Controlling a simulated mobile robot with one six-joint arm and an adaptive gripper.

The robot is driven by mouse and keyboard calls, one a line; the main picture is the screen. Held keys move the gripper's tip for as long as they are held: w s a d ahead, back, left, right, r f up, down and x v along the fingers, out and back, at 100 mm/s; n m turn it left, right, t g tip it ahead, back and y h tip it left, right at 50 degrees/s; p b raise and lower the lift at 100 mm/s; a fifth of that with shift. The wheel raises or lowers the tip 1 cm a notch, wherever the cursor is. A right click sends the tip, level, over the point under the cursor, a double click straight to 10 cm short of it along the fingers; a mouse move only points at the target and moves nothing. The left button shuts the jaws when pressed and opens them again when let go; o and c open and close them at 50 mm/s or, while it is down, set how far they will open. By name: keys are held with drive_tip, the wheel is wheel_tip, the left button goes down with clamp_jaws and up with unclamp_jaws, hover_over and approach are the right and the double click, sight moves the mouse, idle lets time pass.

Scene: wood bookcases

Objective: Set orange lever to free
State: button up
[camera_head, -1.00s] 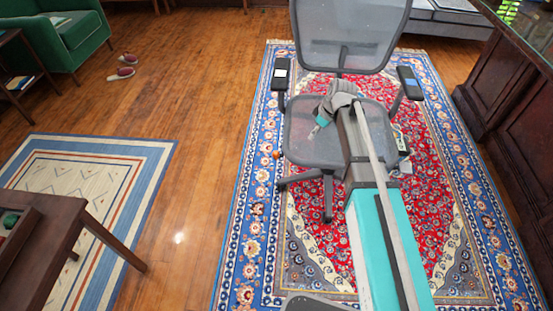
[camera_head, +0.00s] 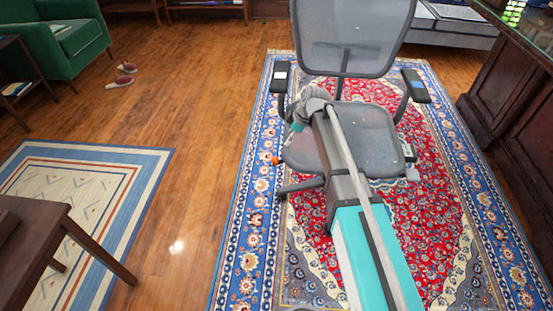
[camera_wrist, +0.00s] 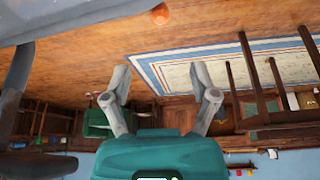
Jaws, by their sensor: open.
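The orange lever (camera_head: 275,160) is a small knob at the left edge of the grey office chair's seat (camera_head: 352,150). In the wrist view, the lever (camera_wrist: 160,14) shows at the top centre, beyond the fingertips and apart from them. My gripper (camera_wrist: 160,70) is open and empty there, with its two grey fingers spread wide. In the head view, my gripper (camera_head: 296,128) is a small teal and grey shape over the seat's left edge, above and slightly right of the lever. My own arm hides part of the seat.
The chair's left armrest (camera_head: 280,76) stands close to my wrist. The chair rests on a red and blue rug (camera_head: 252,225). A dark wooden table (camera_head: 35,225) is at lower left, and a dark wooden desk (camera_head: 515,100) is at right.

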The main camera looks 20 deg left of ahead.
sight(276, 158)
drive_tip(key=shift+f, duration=0.1)
drive_tip(key=b+x, duration=1.2)
drive_tip(key=x, duration=0.1)
drive_tip(key=shift+f+b, duration=0.3)
drive_tip(key=shift+b, duration=0.05)
idle(0.3)
idle(0.4)
clamp_jaws()
